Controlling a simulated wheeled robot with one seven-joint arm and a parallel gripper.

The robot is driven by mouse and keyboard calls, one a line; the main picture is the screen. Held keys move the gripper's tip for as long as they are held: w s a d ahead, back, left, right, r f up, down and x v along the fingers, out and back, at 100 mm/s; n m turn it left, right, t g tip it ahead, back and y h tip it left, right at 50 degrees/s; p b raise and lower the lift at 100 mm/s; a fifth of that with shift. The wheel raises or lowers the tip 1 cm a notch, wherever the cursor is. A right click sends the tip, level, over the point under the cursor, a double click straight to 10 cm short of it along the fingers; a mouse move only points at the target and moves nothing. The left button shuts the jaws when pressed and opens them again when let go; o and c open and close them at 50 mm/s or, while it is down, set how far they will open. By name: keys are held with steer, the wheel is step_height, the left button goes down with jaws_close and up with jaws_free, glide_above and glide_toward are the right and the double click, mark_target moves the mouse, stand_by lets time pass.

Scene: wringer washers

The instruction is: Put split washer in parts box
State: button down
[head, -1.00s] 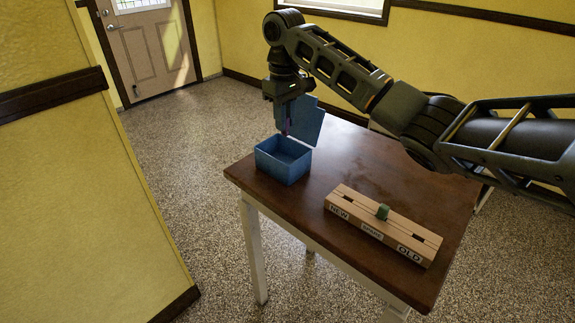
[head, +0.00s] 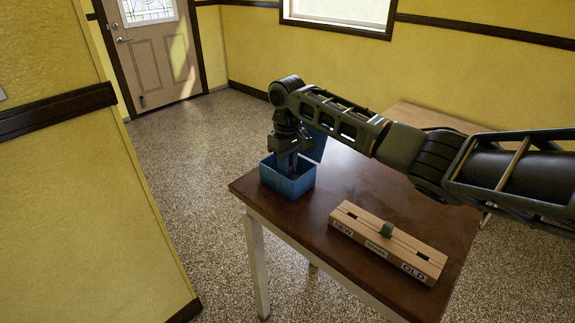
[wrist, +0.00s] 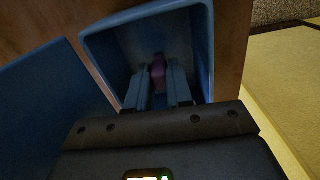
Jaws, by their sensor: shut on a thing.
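The blue parts box (head: 283,184) stands open at the left end of the table, its lid raised behind it. In the wrist view the box (wrist: 205,45) opens around my fingers. My gripper (head: 287,168) points down into the box. In the wrist view my gripper (wrist: 159,88) is shut on a small purple-pink piece, the split washer (wrist: 158,72), held between the fingertips inside the box walls. Its split cannot be made out. The washer is hidden in the head view, and I cannot tell whether it touches the box floor.
The brown table (head: 360,190) also bears a long wooden rack (head: 350,222) marked NEW and OLD, with a green piece (head: 386,229) at its middle. The table between box and rack is clear. A yellow wall (head: 70,200) stands at left.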

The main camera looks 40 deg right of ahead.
steer(key=c, duration=1)
jaws_free()
steer(key=shift+f, duration=0.1)
step_height(320, 180, up, 12)
steer(key=shift+r+b, duration=0.2)
steer(key=shift+b, duration=0.5)
